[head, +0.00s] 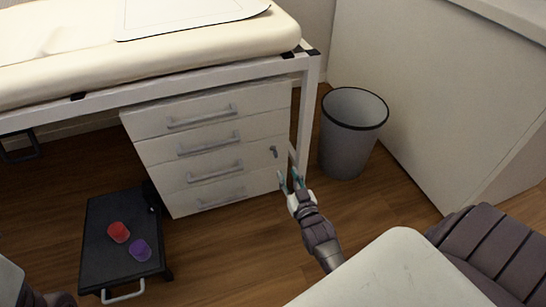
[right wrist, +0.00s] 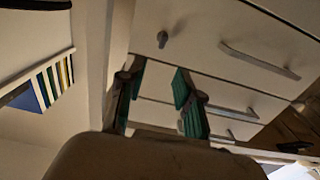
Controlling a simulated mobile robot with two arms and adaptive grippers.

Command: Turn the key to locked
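The small grey key (head: 274,152) sits in its lock near the right edge of the white drawer cabinet (head: 160,151), under the padded table. In the right wrist view the key (right wrist: 162,39) stands out from the drawer front, beyond the fingertips. My right gripper (head: 290,179) is in front of the cabinet's right edge, below the key in the head view. In the right wrist view its green-padded fingers (right wrist: 158,88) are apart with nothing between them, and do not touch the key. My left gripper is not in view.
A grey waste bin (head: 347,145) stands right of the cabinet, beside the white table leg (head: 307,115). A black step stool (head: 97,250) with a red cup (head: 119,232) and a purple cup (head: 140,250) is at the left. Handles (head: 202,118) protrude from the drawers.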

